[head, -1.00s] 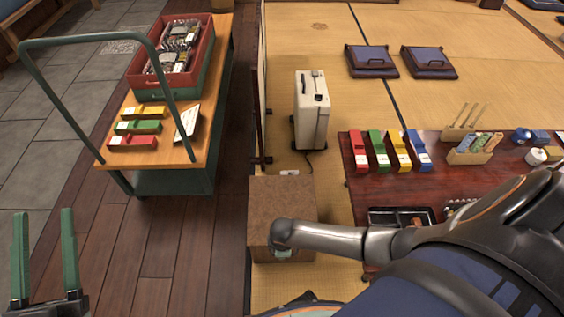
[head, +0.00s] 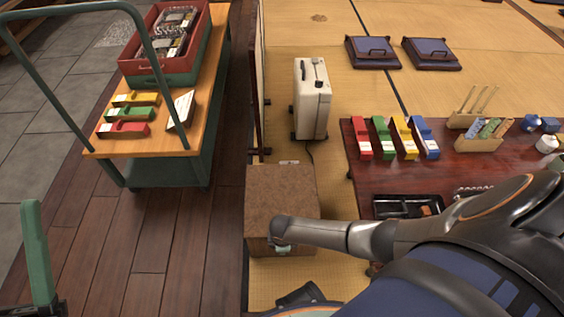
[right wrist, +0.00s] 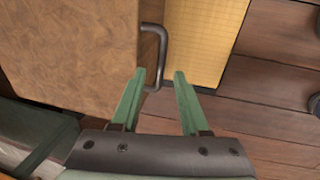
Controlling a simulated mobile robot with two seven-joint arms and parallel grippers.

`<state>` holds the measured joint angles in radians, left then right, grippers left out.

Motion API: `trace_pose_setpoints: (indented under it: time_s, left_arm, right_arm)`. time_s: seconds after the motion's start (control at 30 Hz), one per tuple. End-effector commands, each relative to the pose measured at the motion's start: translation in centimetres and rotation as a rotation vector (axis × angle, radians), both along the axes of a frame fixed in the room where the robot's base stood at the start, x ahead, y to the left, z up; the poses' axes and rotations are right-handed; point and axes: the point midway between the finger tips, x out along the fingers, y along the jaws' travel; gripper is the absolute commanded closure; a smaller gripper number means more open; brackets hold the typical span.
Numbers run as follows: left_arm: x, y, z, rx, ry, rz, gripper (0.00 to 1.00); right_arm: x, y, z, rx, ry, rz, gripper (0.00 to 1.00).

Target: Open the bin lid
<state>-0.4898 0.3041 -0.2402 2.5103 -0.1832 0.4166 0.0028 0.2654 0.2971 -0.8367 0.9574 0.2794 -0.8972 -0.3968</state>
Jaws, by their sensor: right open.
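The bin is a brown box with a flat speckled lid (head: 281,190), standing on the matting in the head view. In the right wrist view the lid (right wrist: 65,50) fills the upper left, and a dark bar handle (right wrist: 163,50) sticks out at its right edge. My right gripper (right wrist: 160,72) is open and empty; its green fingertips lie either side of the handle's lower end in the picture, and I cannot tell the depth between them. In the head view my right arm covers the bin's front right corner. My left gripper shows only one green finger (head: 38,255) at the lower left edge.
A green trolley (head: 150,150) with a red crate (head: 145,65) stands at the left. A white suitcase (head: 312,100) stands behind the bin. A low dark red table (head: 465,185) with coloured blocks is at the right. Wooden floor (head: 165,245) is clear left of the bin.

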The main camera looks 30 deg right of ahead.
Motion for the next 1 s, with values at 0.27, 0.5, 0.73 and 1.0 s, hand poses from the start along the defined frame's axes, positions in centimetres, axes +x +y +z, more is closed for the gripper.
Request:
trace_pose_setpoints:
  time_s: [0.27, 0.5, 0.73, 1.0]
  left_arm:
    - [0.12, -0.09, -1.63, -0.01, 0.018, -0.015, 0.5]
    - [0.1, -0.13, -1.59, -0.009, 0.018, -0.017, 0.5]
    - [0.08, -0.16, -1.58, -0.008, 0.017, -0.017, 0.5]
    - [0.07, -0.18, -1.56, -0.008, 0.016, -0.018, 0.5]
  right_arm:
    - [0.32, -0.2, -1.92, 0.0, 0.0, 0.0, 0.55]
    - [0.32, -0.19, -1.88, 0.0, 0.0, 0.0, 0.55]
    - [0.3, -0.19, -1.89, 0.0, 0.0, 0.0, 0.77]
    - [0.29, -0.21, -1.9, 0.0, 0.0, 0.0, 1.0]
